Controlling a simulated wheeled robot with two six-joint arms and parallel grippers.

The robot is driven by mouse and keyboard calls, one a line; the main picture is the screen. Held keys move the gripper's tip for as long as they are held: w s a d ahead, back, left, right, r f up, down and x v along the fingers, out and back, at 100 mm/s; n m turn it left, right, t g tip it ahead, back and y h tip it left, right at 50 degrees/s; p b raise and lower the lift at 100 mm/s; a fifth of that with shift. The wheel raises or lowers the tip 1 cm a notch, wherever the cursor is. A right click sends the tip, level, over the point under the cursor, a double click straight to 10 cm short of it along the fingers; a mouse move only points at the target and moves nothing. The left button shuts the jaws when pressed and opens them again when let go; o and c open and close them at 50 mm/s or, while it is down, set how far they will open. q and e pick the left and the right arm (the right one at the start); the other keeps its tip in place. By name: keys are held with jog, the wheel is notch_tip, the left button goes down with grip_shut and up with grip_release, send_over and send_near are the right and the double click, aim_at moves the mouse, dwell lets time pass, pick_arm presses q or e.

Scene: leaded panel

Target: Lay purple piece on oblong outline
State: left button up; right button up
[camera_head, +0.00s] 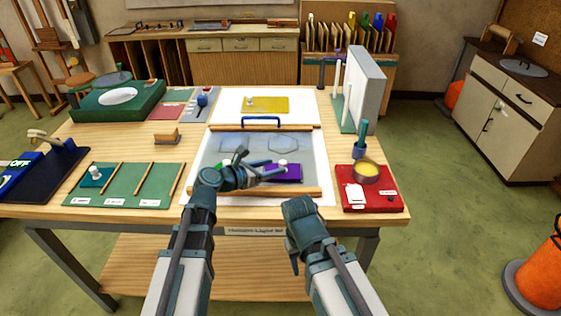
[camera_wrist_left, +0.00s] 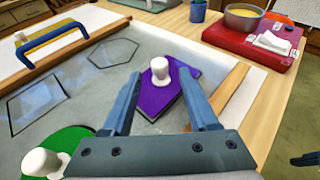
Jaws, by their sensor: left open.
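The purple piece (camera_head: 292,173) with a white knob lies flat on the pale panel, near its front wooden strip. It also shows in the left wrist view (camera_wrist_left: 172,97). My left gripper (camera_head: 272,169) is open, its fingers spread on either side of the piece in the left wrist view (camera_wrist_left: 160,104). A four-sided outline (camera_head: 235,143) and a six-sided outline (camera_head: 283,145) lie bare farther back.
A green piece (camera_wrist_left: 72,138) with a white knob lies beside the left finger. A wooden strip with a blue handle (camera_head: 262,124) bounds the panel's back. A red box (camera_head: 372,200) with a tin stands right; a green sorting board (camera_head: 150,190) lies left.

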pick_arm(q)
jog(key=p+v, duration=0.1)
jog(key=v, duration=0.6)
jog(key=shift+p, duration=0.35)
pick_arm(e)
notch_tip(320, 180, up, 2)
jog(key=shift+r, duration=0.1)
